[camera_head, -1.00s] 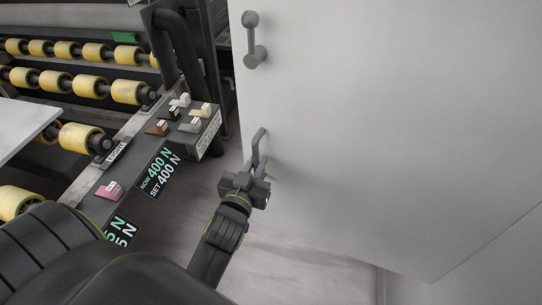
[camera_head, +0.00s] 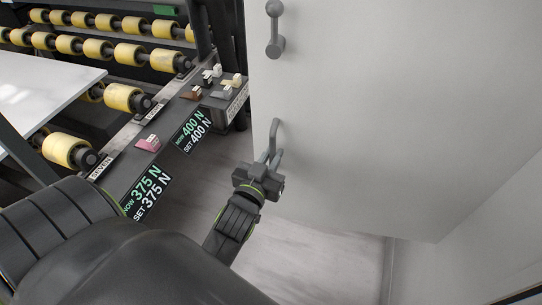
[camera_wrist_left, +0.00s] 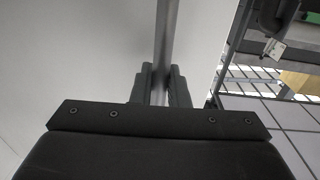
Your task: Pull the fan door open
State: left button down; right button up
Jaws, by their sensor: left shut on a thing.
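The fan door (camera_head: 390,90) is a large pale grey panel filling the right of the head view. Near its left edge is a grey bar handle (camera_head: 276,134). My left gripper (camera_head: 269,162) is shut on the lower part of this handle. In the left wrist view the handle bar (camera_wrist_left: 163,50) stands between the two dark fingers (camera_wrist_left: 161,88), with the pale door (camera_wrist_left: 80,60) to the left. The fingers partly hide the bar. A second grey lever handle (camera_head: 274,30) sits higher on the door. My right gripper is out of view.
Left of the door stands a roller machine with yellow rollers (camera_head: 122,97), a control panel with switches (camera_head: 214,85) and force displays (camera_head: 146,193). A white slab (camera_head: 40,85) lies at far left. Bare grey floor (camera_head: 310,255) is below the door.

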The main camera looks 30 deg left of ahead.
pick_arm(q)
jog(key=c, duration=1.5)
grip_release()
jog(key=shift+w+d, duration=0.1)
jog(key=s+p, duration=0.3)
jog(key=s+d+p, duration=0.1)
jog(key=s, duration=0.1)
jog(key=shift+s+r+p, duration=0.25)
jog(key=shift+p, duration=0.1)
jog(key=shift+s+d+f+p, duration=0.15)
jog(key=shift+s+p, duration=0.25)
jog(key=shift+s, duration=0.1)
jog(key=shift+s+d+f+p, duration=0.1)
jog(key=shift+s+p, duration=0.3)
jog(key=shift+s, duration=0.05)
